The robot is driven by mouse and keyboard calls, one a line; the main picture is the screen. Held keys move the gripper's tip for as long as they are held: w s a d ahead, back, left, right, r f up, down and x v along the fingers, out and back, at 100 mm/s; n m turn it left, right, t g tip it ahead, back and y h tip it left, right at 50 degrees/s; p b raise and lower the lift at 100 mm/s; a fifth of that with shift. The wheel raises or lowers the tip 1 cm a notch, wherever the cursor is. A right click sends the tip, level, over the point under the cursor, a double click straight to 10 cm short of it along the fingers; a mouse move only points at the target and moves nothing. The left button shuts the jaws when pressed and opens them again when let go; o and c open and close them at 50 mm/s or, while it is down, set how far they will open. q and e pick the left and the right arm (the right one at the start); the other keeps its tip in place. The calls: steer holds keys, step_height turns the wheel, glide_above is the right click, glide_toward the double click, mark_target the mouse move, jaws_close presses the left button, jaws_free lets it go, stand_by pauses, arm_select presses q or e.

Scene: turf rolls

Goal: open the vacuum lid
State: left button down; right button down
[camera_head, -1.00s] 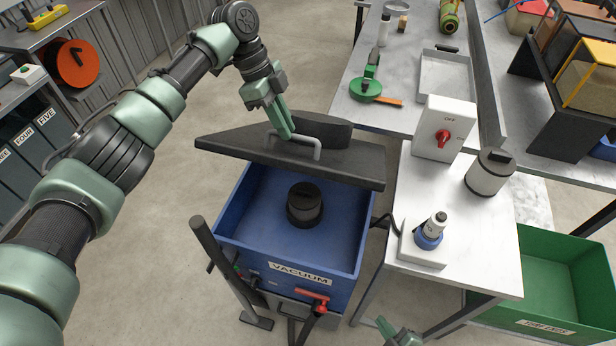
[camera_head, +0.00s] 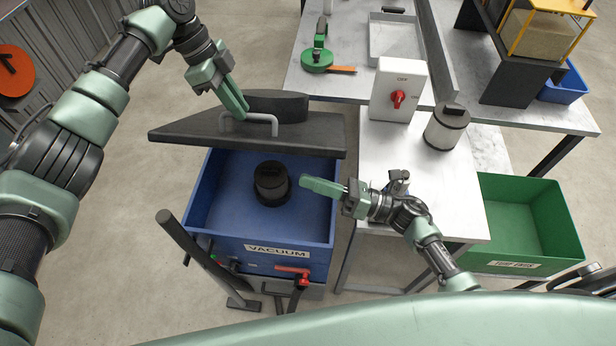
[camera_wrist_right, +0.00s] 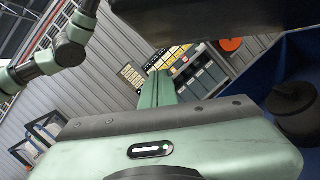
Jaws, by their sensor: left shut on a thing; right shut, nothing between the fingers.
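The blue vacuum box (camera_head: 318,240) stands at the centre of the head view. Its dark lid (camera_head: 300,142) is raised and tilted, with the inside showing below its edge. My left gripper (camera_head: 240,112) is at the grey lid handle (camera_head: 262,119) and shut on it. Inside the box is a black round cap (camera_head: 271,182). My right gripper (camera_head: 308,188) is shut and empty, over the box's right side, just right of the cap and below the lid. In the right wrist view, its fingers (camera_wrist_right: 158,90) are together, the lid's dark underside (camera_wrist_right: 200,15) above and the cap (camera_wrist_right: 292,108) at right.
A white side table (camera_head: 375,155) right of the box holds a switch box (camera_head: 397,90) and a grey canister (camera_head: 446,127). A green crate (camera_head: 520,220) stands at right. A dark post (camera_head: 185,235) rises at the box's left front.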

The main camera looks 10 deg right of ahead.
mark_target(273, 147)
arm_select(q)
steer(key=shift+w+f, duration=0.1)
steer(key=shift+f, duration=0.1)
arm_select(e)
steer(key=w+r+x, duration=0.1)
steer(key=x, duration=0.9)
steer(key=shift+d+r, duration=0.3)
steer(key=shift+d, duration=0.15)
arm_select(q)
steer(key=shift+f, duration=0.1)
arm_select(e)
steer(key=shift+w+d+r, duration=0.2)
steer(key=shift+w+r, duration=0.2)
steer(key=shift+r, duration=0.2)
steer(key=shift+w+d+r, duration=0.15)
steer(key=shift+w+r, duration=0.25)
steer(key=shift+r, duration=0.25)
arm_select(q)
steer(key=shift+w+d+f, duration=0.1)
steer(key=shift+d+f, duration=0.05)
arm_select(e)
steer(key=shift+w+d+r, duration=0.1)
steer(key=shift+w+d, duration=0.05)
steer(key=shift+w, duration=0.1)
arm_select(q)
steer(key=c, duration=1.5)
jaws_free()
steer(key=shift+o, duration=0.2)
